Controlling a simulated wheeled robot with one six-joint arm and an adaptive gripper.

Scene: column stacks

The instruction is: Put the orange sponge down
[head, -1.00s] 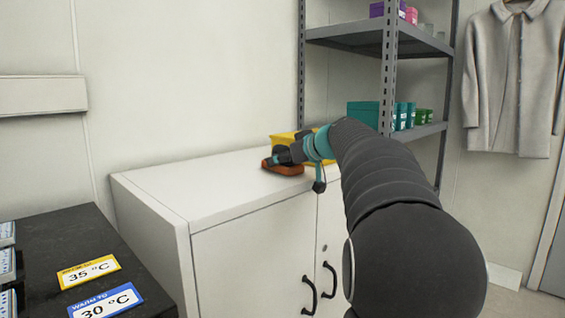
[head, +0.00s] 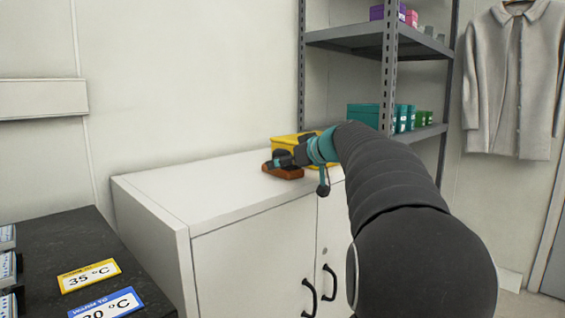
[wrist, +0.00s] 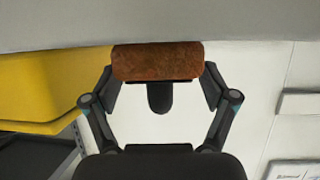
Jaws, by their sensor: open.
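The orange sponge (head: 288,173) rests on top of the white cabinet (head: 215,185), in front of a yellow bin (head: 288,146). In the wrist view the sponge (wrist: 157,61) shows as a brown-orange block at the fingertips. My gripper (head: 275,163) is at the sponge, low over the cabinet top. In the wrist view its two fingers (wrist: 158,88) stand apart, one at each end of the sponge. Whether the fingertips still touch it is hard to tell.
A grey shelf rack (head: 390,90) with teal and green boxes stands behind on the right. A dark bench (head: 50,240) with temperature signs is at the front left. The cabinet top left of the sponge is clear. A grey coat (head: 515,80) hangs at the right.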

